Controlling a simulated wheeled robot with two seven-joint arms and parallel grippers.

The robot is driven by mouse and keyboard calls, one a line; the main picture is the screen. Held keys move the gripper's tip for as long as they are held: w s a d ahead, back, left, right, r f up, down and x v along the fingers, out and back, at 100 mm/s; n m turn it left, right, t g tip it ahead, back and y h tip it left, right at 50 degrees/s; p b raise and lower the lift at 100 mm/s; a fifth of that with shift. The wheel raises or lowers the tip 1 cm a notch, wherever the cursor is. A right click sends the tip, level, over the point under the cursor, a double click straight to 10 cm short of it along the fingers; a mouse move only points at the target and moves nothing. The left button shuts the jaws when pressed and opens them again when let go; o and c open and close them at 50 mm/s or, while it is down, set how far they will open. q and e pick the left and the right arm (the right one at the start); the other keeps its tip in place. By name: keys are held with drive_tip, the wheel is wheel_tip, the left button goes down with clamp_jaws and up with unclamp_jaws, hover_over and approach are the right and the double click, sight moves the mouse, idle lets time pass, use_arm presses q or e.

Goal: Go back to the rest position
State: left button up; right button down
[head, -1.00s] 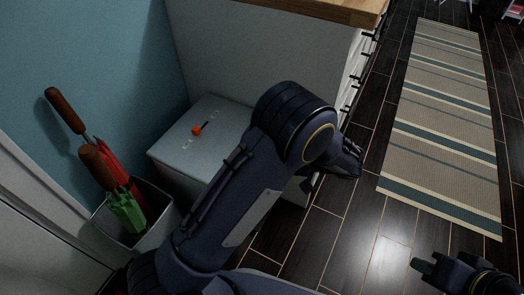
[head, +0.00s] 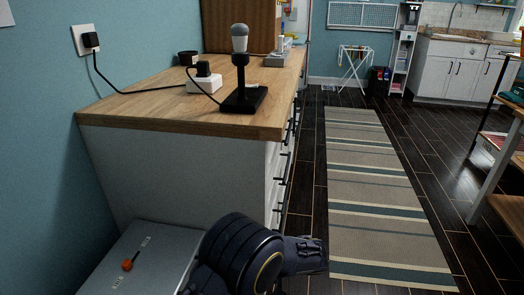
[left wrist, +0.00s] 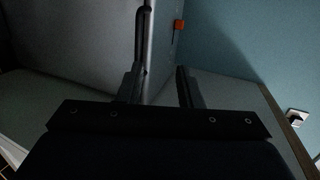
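My left arm (head: 240,258) enters at the bottom of the head view, beside a pale box with an orange knob. In the left wrist view my left gripper (left wrist: 158,85) has its two fingers apart, with nothing seen held between them. A dark curved bar (left wrist: 142,25) shows beyond the left finger, in front of a pale surface; I cannot tell whether they touch. My right gripper is out of view.
The pale box (head: 165,245) with the orange knob (head: 127,265) stands by the wall. A wood-topped cabinet (head: 150,110) holds a lamp-like stand (head: 242,75) and a white power block (head: 204,84). A striped rug (head: 370,195) lies on clear floor; a shelf table (head: 490,180) stands right.

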use_arm(q)
drive_tip(key=s+a+r+g+h, duration=0.3)
drive_tip(key=s+a+h, duration=0.15)
drive_tip(key=a, duration=0.25)
drive_tip(key=s+a+r+n+t+h, duration=0.15)
drive_tip(key=s+r+t+h, duration=0.25)
drive_tip(key=s+h, duration=0.4)
drive_tip(key=s+a+r+n+t+h, duration=0.1)
drive_tip(key=s+a+r+t+h, duration=0.2)
drive_tip(key=s+h, duration=0.5)
wheel_tip(320, 180, up, 31)
drive_tip(key=s+d+t+y+p, duration=0.1)
drive_tip(key=s+y+p, duration=0.1)
drive_tip(key=p, duration=2.8)
drive_tip(key=shift+s+f, duration=0.2)
drive_tip(key=shift+y, duration=0.25)
